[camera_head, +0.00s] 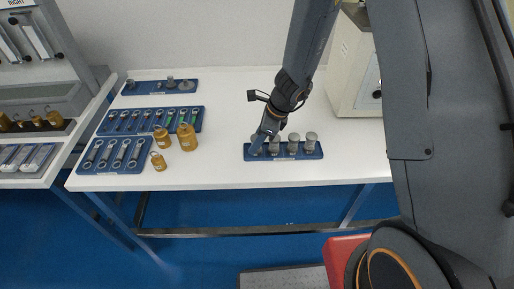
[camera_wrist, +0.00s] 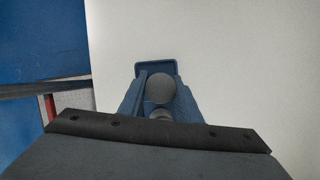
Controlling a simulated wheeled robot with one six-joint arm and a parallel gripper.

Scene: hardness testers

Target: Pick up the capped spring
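A blue rack (camera_head: 284,156) near the front of the white table holds a row of grey capped cylinders. One of these is a rounded grey cap (camera_head: 293,138) right of my gripper; I cannot tell which one is the capped spring. My gripper (camera_head: 262,140) points down at the rack's left end and partly covers it. In the wrist view, my gripper's fingers (camera_wrist: 160,100) stand apart on either side of a round grey cap (camera_wrist: 159,88). A second cap (camera_wrist: 160,115) is partly hidden nearer the palm. I see no clear grip on either.
A pale tester housing (camera_head: 355,65) stands behind and right of the rack. Brass weights (camera_head: 187,138) and blue trays of wrenches (camera_head: 150,120) lie to the left. The table between them and the rack is clear. The front edge (camera_head: 230,182) is close.

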